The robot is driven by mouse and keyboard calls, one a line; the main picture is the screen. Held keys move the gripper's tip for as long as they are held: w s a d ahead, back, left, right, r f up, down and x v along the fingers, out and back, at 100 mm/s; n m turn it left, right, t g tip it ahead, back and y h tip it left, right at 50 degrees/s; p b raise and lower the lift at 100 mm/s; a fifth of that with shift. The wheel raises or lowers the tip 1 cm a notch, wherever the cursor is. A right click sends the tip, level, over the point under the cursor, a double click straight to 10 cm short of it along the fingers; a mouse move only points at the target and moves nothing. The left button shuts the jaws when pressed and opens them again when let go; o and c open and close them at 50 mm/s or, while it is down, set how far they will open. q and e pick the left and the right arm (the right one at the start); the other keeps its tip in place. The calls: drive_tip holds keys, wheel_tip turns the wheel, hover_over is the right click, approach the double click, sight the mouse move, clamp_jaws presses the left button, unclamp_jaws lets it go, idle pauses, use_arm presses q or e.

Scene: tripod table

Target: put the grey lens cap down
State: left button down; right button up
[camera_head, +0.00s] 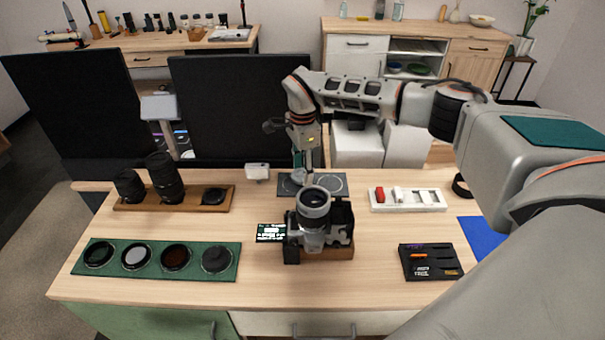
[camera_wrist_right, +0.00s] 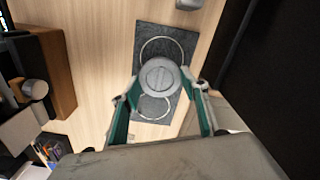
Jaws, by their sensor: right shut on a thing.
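The grey lens cap (camera_wrist_right: 160,76) is a round disc with a bar-like mark across its middle. My right gripper (camera_wrist_right: 161,84) is shut on it, with one green-padded finger at each side. In the head view the right gripper (camera_head: 301,172) points down behind the camera, with the cap (camera_head: 298,177) low at its tips. The dark mat with two ring outlines (camera_head: 325,193) lies beneath; it also shows in the wrist view (camera_wrist_right: 183,42). The cap overlaps the space between the rings; I cannot tell whether it touches the mat. My left gripper is out of view.
A camera with a lens (camera_head: 314,212) stands in front of the mat. A wooden tray with lenses (camera_head: 223,205) and a green tray of round filters (camera_head: 232,260) are left. A small white object (camera_head: 257,171) is beside the mat.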

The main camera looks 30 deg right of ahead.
sight(302, 175)
drive_tip(key=shift+f, duration=0.85)
drive_tip(key=shift+f, duration=0.2)
drive_tip(key=o, duration=1.2)
wheel_tip(302, 175, up, 12)
drive_tip(key=shift+r+b, duration=0.2)
drive_tip(key=shift+b, duration=0.15)
